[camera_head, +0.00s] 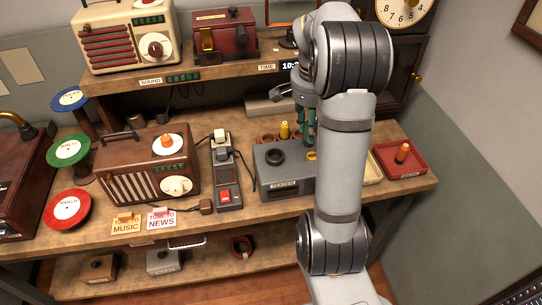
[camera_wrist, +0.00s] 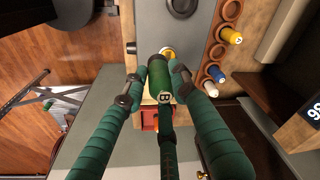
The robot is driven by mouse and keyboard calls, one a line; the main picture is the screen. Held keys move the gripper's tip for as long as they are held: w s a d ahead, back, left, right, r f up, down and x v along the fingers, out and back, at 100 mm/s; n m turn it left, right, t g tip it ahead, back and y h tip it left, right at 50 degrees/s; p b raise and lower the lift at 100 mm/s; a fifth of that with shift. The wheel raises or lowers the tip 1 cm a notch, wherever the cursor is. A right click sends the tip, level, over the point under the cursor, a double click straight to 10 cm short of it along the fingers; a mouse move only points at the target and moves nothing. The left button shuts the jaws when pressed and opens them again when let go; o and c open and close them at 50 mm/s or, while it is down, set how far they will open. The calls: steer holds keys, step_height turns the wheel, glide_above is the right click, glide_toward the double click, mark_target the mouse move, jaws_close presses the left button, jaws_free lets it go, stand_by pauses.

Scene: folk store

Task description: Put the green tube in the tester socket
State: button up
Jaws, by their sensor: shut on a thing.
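My gripper (camera_wrist: 154,80) is shut on the green tube (camera_wrist: 160,75), which carries a round B mark, in the wrist view. The grey tester (camera_head: 283,182) stands on the counter in the head view, with a dark round socket (camera_head: 275,156) on top and a yellow ring (camera_head: 311,156) to its right. In the wrist view, the tube's far end is beside or over the yellow ring (camera_wrist: 168,52); contact cannot be told. The dark socket (camera_wrist: 183,5) is at the top edge there. In the head view my arm covers much of the gripper and the tester's right side.
A brown rack (camera_wrist: 210,70) beside the tester holds yellow (camera_wrist: 231,36), blue (camera_wrist: 216,74) and white (camera_wrist: 211,89) tubes. A red tray (camera_head: 401,160) with an orange item is at the right. A switch box (camera_head: 227,170) and brown radio (camera_head: 150,165) stand left. An upper shelf runs behind.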

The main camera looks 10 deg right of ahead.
steer(key=w+a+f+p, duration=0.1)
steer(key=a+f, duration=0.1)
steer(key=f, duration=0.1)
steer(key=w+a+f+p, duration=0.1)
steer(key=w+a+f, duration=0.1)
steer(key=a+f, duration=0.1)
steer(key=w+a+f+p, duration=0.1)
steer(key=w+a+f, duration=0.1)
steer(key=a+f, duration=0.1)
steer(key=shift+a+f, duration=0.15)
steer(key=shift+w+f, duration=0.1)
steer(key=shift+f, duration=0.2)
steer(key=shift+f, duration=0.15)
steer(key=o, duration=0.9)
